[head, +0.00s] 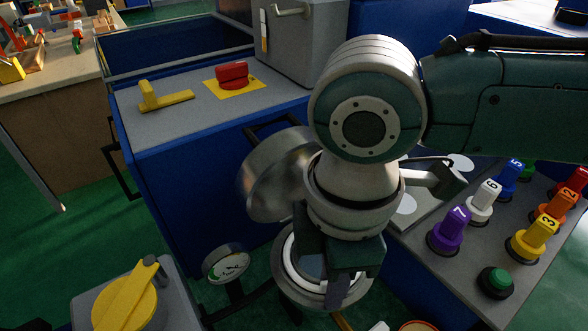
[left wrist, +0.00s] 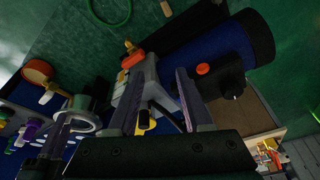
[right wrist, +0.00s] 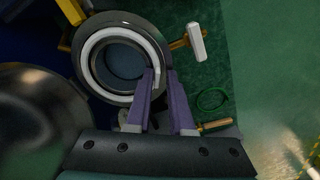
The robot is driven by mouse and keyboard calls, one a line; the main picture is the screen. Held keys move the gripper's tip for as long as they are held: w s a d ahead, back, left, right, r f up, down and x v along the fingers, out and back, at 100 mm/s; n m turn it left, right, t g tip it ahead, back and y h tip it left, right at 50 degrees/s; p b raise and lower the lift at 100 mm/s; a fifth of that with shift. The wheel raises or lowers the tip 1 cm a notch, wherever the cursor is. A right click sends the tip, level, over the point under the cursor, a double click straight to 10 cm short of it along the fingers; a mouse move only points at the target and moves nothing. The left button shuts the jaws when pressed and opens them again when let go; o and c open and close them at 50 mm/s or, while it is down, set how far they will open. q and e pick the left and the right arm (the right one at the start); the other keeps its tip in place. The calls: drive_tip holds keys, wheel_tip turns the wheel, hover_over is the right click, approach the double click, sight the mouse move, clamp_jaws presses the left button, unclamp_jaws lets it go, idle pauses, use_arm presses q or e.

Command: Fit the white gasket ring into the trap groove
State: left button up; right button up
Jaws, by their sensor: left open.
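The white gasket ring (right wrist: 92,48) lies at the round metal mouth of the trap (right wrist: 83,72) in the right wrist view. My right gripper (right wrist: 161,74) has its two fingers close together on either side of the ring's right-hand wall. In the head view the right gripper (head: 335,285) hides the right part of the ring (head: 290,266) and of the trap (head: 276,275). I cannot tell whether the ring is down in the groove or just above it. My left gripper (left wrist: 160,72) is open and empty, away from the trap.
A shiny metal lid (head: 268,175) stands open beside the trap. A pressure gauge (head: 227,263) and a yellow knob (head: 125,303) are at the lower left. Several numbered coloured handles (head: 482,203) stand on the right panel. A green hoop (right wrist: 212,99) lies on the floor.

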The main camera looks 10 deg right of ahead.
drive_tip(key=shift+w+d, duration=0.15)
wheel_tip(320, 180, up, 10)
drive_tip(key=p, duration=0.1)
idle(0.3)
